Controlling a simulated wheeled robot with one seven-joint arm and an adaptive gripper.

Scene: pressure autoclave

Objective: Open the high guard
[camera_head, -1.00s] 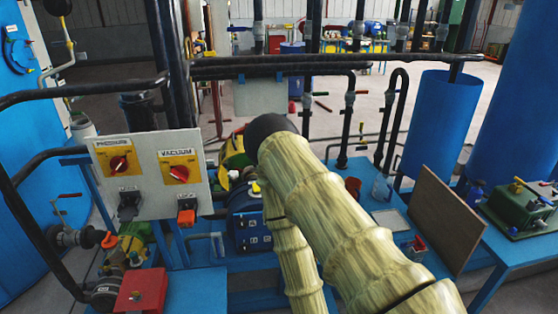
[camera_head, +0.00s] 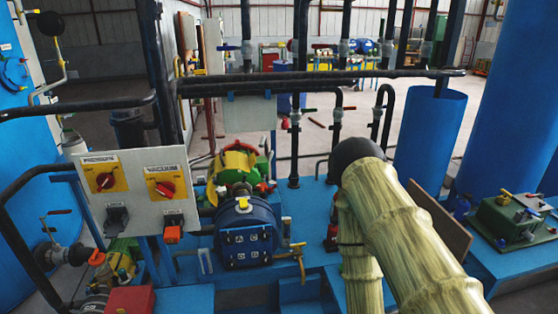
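A pale control panel (camera_head: 138,197) stands at the left, with a red PRESSURE knob (camera_head: 105,181) and a red VACUUM knob (camera_head: 165,189) on yellow plates. Below them are a dark grey box-like cover (camera_head: 117,217) and a grey cover with an orange lower part (camera_head: 172,232). No part is legibly marked as the high guard, so I cannot tell which one it is. My sleeved arm fills the lower right, bent at a black joint. My gripper is out of the picture.
A blue machine with lettered sockets (camera_head: 246,233) and a green and red machine (camera_head: 238,165) stand right of the panel. Dark pipes (camera_head: 320,78) cross behind. A blue cylinder (camera_head: 430,135) and a green box (camera_head: 508,222) are at the right.

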